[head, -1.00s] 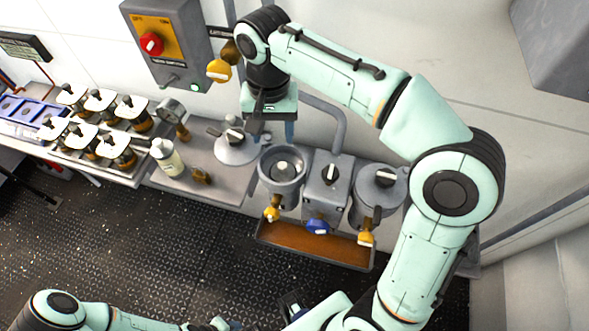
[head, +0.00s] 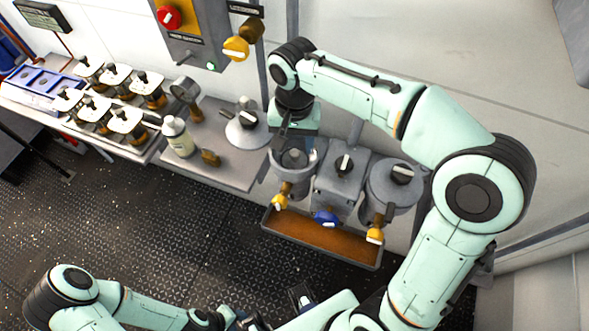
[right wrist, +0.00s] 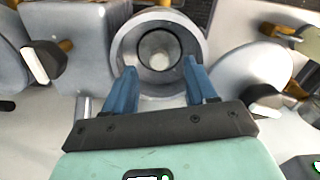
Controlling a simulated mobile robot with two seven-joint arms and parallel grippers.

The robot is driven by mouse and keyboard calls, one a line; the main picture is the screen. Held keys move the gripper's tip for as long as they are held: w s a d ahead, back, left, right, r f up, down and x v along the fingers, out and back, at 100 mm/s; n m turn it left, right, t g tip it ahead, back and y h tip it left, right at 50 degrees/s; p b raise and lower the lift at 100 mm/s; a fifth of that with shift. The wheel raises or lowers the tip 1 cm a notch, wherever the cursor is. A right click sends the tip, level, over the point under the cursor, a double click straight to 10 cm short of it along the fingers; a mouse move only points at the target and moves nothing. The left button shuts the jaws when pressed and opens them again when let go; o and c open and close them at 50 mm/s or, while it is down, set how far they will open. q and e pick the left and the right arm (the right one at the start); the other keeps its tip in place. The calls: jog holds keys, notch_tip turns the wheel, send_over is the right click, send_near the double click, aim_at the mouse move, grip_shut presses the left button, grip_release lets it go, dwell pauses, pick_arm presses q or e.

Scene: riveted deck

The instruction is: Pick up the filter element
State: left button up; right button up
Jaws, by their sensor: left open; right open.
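The filter element (right wrist: 159,50) is a pale grey cylinder standing inside the open round filter housing (right wrist: 118,50). In the head view the housing (head: 283,184) is the left one of the pair, and the element (head: 294,158) is partly hidden by my right gripper. My right gripper (right wrist: 161,76) is open and empty. Its two blue fingers point at the housing mouth, one to each side of the element, apart from it as far as I can tell. In the head view the right gripper (head: 297,145) is just above the housing. My left gripper (head: 240,319) is low at the bottom edge, open and partly cut off.
A closed lidded housing (head: 392,190) and a valve block (head: 341,180) stand to the right. An orange-brown drip tray (head: 320,239) lies below. A removed lid (head: 245,131), a bottle (head: 178,138) and a gauge (head: 187,92) are on the left bench. A switch box (head: 190,35) hangs above.

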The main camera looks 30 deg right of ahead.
aim_at(295, 152)
jog(key=shift+f, duration=1.5)
grip_shut()
jog(key=shift+r, duration=0.1)
